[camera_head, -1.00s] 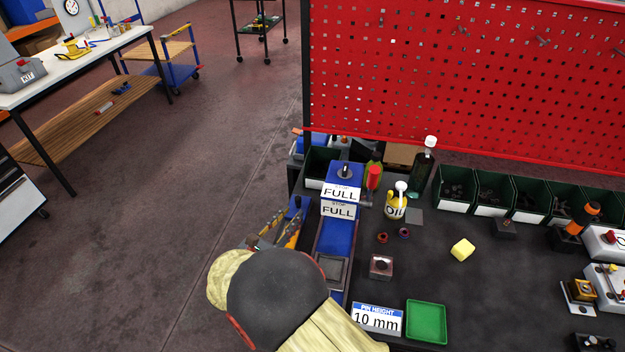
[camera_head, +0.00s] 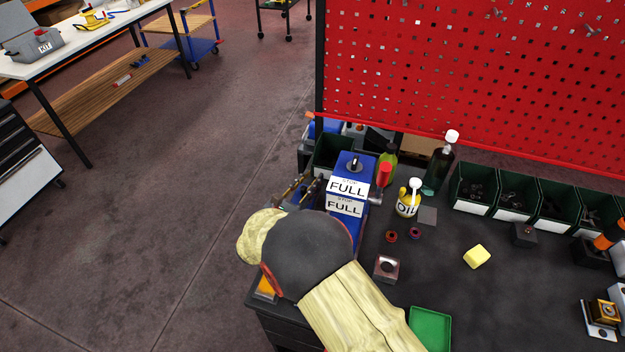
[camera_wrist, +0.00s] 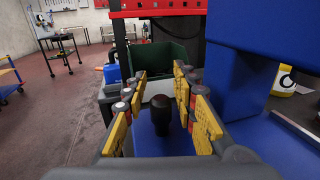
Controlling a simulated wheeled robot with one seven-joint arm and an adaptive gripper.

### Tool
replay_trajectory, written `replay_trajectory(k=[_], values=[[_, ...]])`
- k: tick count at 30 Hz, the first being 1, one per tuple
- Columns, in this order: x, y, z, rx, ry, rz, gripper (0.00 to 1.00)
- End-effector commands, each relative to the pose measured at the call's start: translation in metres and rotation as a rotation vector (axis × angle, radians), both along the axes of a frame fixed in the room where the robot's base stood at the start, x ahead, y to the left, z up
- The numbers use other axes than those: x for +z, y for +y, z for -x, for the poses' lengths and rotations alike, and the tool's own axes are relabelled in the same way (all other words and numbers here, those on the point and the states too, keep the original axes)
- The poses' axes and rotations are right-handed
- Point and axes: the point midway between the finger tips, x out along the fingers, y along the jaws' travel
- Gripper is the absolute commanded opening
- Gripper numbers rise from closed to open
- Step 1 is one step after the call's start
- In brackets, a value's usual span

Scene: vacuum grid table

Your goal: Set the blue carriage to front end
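A blue block (camera_head: 360,167) with a dark knob on top and two "FULL" labels stands at the table's left side in the head view. Part of a large blue body (camera_wrist: 240,40) fills the upper right of the wrist view. My gripper (camera_wrist: 163,105) is open in the wrist view, its yellow-padded fingers on both sides of a dark upright knob (camera_wrist: 161,112). The knob stands on a blue piece (camera_wrist: 150,143), which I take for the blue carriage. Contact with the pads cannot be told. In the head view, my arm hides the fingertips and the near part of the blue fixture.
A green bin (camera_wrist: 170,58) stands beyond the fingers. An oil can (camera_head: 407,205), a dark bottle (camera_head: 438,165) and a red-capped bottle (camera_head: 385,173) stand right of the blue block. A yellow cube (camera_head: 477,256) and a green tray (camera_head: 430,328) lie farther right. A red pegboard (camera_head: 480,70) rises behind.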

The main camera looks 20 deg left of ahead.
Motion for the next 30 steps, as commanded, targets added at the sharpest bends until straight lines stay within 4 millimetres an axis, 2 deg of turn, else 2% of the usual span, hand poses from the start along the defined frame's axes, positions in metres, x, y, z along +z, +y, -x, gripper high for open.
replay_trajectory(k=[5,13,27,30], values=[[-0.0007,-0.002,-0.0114,0.0,0.001,0.001,0.28],[0.0001,-0.002,-0.0126,0.0,0.001,0.001,0.28],[0.0002,-0.0019,-0.0125,0.0,0.001,0.0,0.01],[0.0002,-0.0019,-0.0124,0.0,0.001,0.0,0.0]])
